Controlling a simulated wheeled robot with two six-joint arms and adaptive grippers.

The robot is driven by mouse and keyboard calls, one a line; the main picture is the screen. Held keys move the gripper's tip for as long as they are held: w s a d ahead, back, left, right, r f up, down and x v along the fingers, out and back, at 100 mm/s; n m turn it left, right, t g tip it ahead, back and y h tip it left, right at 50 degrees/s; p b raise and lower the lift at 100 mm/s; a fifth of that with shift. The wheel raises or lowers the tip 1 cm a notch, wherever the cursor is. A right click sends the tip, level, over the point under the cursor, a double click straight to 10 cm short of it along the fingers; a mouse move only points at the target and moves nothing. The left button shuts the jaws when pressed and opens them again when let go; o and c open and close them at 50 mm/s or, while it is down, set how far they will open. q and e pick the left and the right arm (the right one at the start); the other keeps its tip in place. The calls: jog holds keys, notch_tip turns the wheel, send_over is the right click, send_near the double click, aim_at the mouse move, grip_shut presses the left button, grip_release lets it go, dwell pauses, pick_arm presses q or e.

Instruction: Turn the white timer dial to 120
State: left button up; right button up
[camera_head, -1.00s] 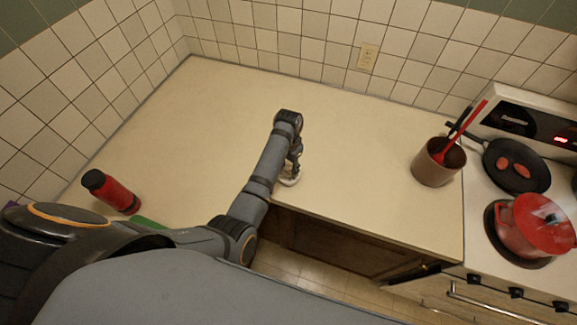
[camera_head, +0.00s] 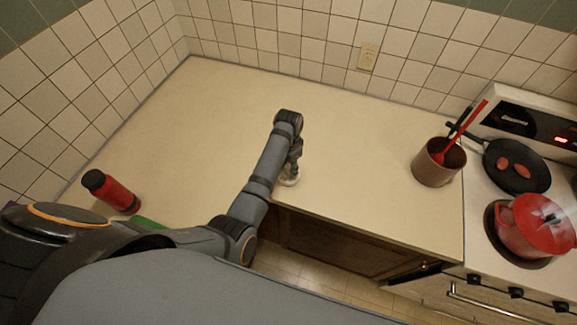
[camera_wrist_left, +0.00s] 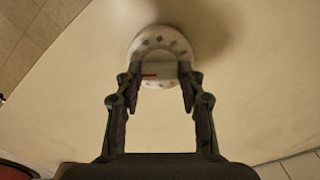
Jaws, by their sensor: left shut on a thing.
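The white timer (camera_head: 289,180) sits on the counter close to its front edge, mostly hidden under my left gripper in the head view. In the left wrist view the round white timer (camera_wrist_left: 160,38) shows dark marks around its rim and a short red mark at its left side. My left gripper (camera_wrist_left: 159,80) points down at it, with a finger on each side of the raised middle of the dial, shut on it. The gripper also shows in the head view (camera_head: 291,172). My right gripper is not in view.
A brown crock (camera_head: 437,165) with utensils stands at the right, beside a stove with a black pan (camera_head: 530,178) and a red pot (camera_head: 530,232). The counter's middle and back are clear.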

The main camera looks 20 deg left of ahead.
aim_at(288, 169)
pick_arm(q)
jog(key=o, duration=1.2)
notch_tip(288, 169, up, 12)
